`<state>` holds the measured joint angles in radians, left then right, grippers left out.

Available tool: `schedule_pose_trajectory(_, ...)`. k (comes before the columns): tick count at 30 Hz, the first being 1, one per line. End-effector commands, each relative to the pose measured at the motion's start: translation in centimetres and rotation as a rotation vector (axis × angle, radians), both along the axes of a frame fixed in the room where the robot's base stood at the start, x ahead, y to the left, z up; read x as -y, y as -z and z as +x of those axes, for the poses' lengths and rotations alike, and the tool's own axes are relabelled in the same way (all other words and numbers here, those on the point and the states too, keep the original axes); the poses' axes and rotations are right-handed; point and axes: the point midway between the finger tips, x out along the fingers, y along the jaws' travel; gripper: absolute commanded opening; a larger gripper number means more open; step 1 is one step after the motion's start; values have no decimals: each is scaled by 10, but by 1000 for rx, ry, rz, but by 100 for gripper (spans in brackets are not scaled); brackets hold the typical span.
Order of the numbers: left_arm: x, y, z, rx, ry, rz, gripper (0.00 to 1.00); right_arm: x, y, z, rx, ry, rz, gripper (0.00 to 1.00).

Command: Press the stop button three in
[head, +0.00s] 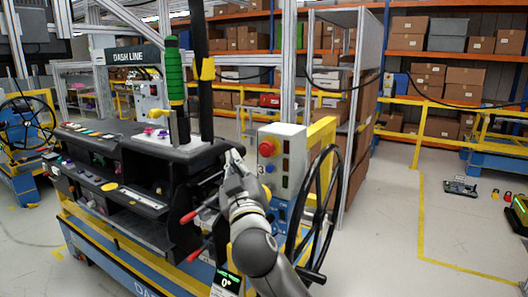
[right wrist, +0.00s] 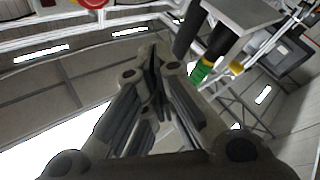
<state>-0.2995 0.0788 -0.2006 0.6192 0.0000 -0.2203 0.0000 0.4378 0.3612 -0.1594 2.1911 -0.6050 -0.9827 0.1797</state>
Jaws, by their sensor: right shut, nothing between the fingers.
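A grey control box (head: 283,160) stands at the right end of the dashboard module. It carries a large red button (head: 266,148), with smaller buttons below it. My right gripper (head: 235,158) is shut and empty, just left of the box and a little below the red button, apart from it as far as I can tell. In the right wrist view its closed fingers (right wrist: 154,62) point up the picture, and a red round part (right wrist: 92,3) is cut off at the top edge. My left gripper is not in view.
The black dashboard (head: 145,165) with levers and switches fills the left. A green-gripped lever (head: 174,72) and a black post rise behind my gripper. A black handwheel (head: 316,210) stands close to the right of my arm. The floor farther right is mostly clear.

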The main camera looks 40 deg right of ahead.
Motion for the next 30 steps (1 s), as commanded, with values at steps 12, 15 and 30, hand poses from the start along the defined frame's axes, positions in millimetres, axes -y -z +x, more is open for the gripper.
schedule_pose_trajectory(12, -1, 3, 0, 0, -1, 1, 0, 53, 0, 21, 0, 5, -3, 0)
schedule_pose_trajectory(15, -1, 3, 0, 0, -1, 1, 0, 62, 1, 26, -2, 2, -1, 0)
schedule_pose_trajectory(30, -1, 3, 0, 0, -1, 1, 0, 75, 0, 31, 1, 0, 0, 0)
